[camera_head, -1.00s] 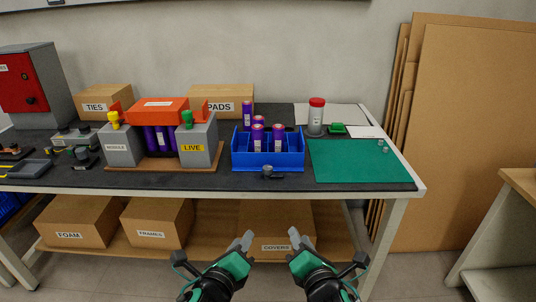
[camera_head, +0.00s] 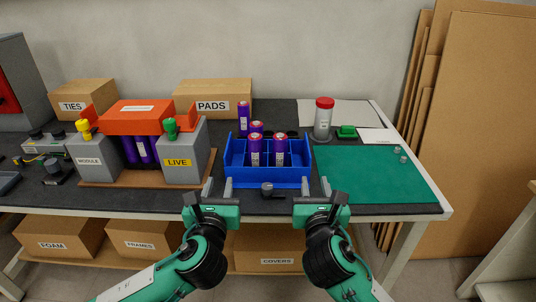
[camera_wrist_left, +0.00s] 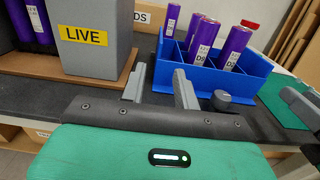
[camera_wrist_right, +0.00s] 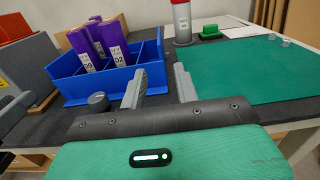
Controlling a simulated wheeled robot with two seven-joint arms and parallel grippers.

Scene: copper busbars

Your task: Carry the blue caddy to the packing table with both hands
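The blue caddy (camera_head: 268,176) stands on the dark workbench, with several purple cells (camera_head: 255,150) upright in its compartments. It also shows in the left wrist view (camera_wrist_left: 240,83) and the right wrist view (camera_wrist_right: 130,82). My left gripper (camera_head: 217,188) is open and empty just in front of the caddy's left end. My right gripper (camera_head: 316,188) is open and empty just in front of its right end. Neither gripper appears to touch the caddy.
A small dark knob-like part (camera_head: 267,190) lies in front of the caddy. The module with the LIVE block (camera_head: 181,160) stands to its left. A green mat (camera_head: 370,176), a red-capped container (camera_head: 323,120) and a green piece (camera_head: 347,131) are to its right.

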